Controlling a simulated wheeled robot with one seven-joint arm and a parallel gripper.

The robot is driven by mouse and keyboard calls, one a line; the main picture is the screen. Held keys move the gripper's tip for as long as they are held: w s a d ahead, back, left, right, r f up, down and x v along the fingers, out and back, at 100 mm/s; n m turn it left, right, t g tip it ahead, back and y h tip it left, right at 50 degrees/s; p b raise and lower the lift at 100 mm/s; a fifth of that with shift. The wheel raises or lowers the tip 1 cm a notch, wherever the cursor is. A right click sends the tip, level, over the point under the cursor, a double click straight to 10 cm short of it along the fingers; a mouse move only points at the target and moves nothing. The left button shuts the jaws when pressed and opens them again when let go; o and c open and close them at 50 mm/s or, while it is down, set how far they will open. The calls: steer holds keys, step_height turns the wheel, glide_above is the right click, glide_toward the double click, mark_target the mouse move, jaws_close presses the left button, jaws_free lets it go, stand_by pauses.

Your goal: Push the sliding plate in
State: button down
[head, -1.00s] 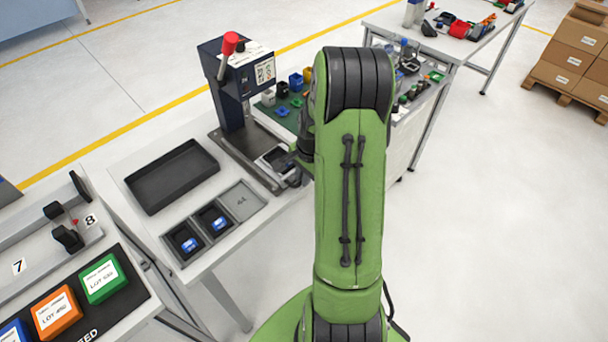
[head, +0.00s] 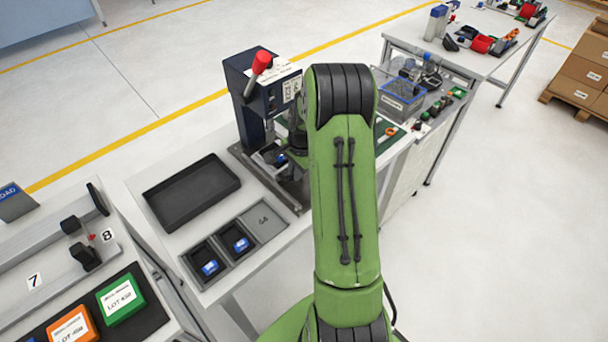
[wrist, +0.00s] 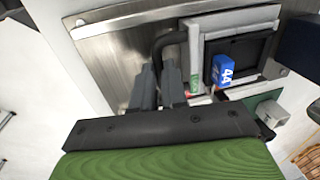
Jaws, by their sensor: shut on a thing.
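The sliding plate (head: 265,150) is a grey frame with a dark recess on the steel base of the press, in front of its dark blue column. In the wrist view the plate (wrist: 194,62) holds a blue block marked 44 (wrist: 222,70) in its recess. A black curved handle (wrist: 165,42) stands at the plate's left side. My gripper (wrist: 158,85) is shut on this handle, its two dark fingers close together. In the head view my green arm partly hides the plate, and the grip itself is hard to see.
The press (head: 250,95) has a red-knobbed lever (head: 262,62). A black tray (head: 192,190) and a grey holder (head: 262,222) with two blue blocks lie left of it on the bench. A clear bin (head: 403,98) stands on the right. Floor to the right is open.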

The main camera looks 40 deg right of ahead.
steer(key=shift+w+r, duration=0.1)
steer(key=shift+w, duration=0.1)
steer(key=c, duration=1.2)
jaws_free()
steer(key=shift+w, duration=0.15)
steer(key=shift+o, duration=0.2)
steer(key=s+r+p, duration=0.2)
steer(key=s+r, duration=0.1)
steer(key=r, duration=1.2)
steer(key=shift+r, duration=0.2)
steer(key=shift+d, duration=0.1)
